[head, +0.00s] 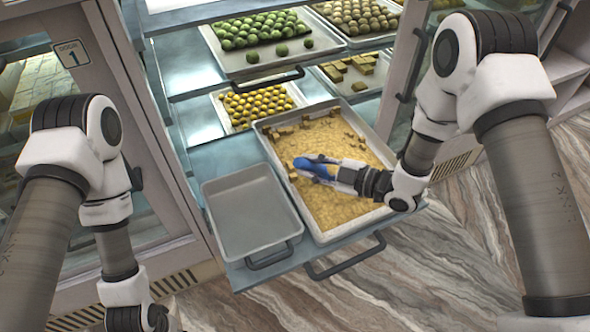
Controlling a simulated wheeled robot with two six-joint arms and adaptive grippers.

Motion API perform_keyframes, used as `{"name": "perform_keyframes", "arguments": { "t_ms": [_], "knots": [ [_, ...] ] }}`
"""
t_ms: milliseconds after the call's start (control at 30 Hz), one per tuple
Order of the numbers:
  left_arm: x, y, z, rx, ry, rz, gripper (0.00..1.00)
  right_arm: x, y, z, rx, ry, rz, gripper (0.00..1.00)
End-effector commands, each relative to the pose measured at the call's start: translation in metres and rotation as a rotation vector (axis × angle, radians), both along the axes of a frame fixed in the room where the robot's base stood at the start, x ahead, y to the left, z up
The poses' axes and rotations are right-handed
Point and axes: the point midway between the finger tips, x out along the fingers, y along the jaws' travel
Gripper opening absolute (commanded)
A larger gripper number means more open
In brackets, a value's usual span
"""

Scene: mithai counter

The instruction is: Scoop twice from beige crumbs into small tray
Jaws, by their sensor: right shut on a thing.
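The large metal tray (314,233) on the pulled-out shelf is filled with beige crumbs (335,205), with several brown lumps along its edges. My right gripper (345,175) is over the crumbs, shut on a blue scoop (316,164). The scoop lies low at the crumbs, toward the left side of the tray; whether its tip is in them I cannot tell. The small tray (250,212) is grey, sits to the left of the large tray and looks empty. My left arm hangs at lower left; only the dark base of its gripper shows, with its fingers cut off by the picture's edge.
Shelves behind hold a tray of green balls (252,30), a tray of yellow balls (258,105) and a tray of brown blocks (350,72). Cabinet frames stand on both sides. Dark handles (345,262) stick out at the front. The marbled floor (440,270) in front is clear.

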Motion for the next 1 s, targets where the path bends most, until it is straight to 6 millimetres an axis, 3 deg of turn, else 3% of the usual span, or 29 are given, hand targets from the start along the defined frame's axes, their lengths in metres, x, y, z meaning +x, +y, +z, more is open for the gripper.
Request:
{"name": "perform_keyframes", "arguments": {
  "t_ms": [67,267,400,500,1000],
  "knots": [
    [0.0,0.0,0.0,0.0,0.0,0.0,0.4,0.006,-0.016,-0.003,-0.027,-0.011,-0.005,0.0],
    [0.0,0.0,-0.009,0.0,0.0,0.0,0.4,0.013,-0.037,-0.034,-0.28,-0.099,0.0,0.0],
    [0.0,0.0,-0.024,0.0,0.0,0.0,0.4,0.012,-0.037,-0.061,-0.459,-0.16,0.004,0.0],
    [0.0,0.0,0.001,0.0,0.001,0.0,0.4,0.013,-0.036,-0.031,-0.471,-0.169,0.002,0.0],
    [0.0,0.0,0.062,0.0,0.0,0.0,0.4,0.006,-0.016,0.053,-0.491,-0.173,0.002,0.0]
  ]
}}
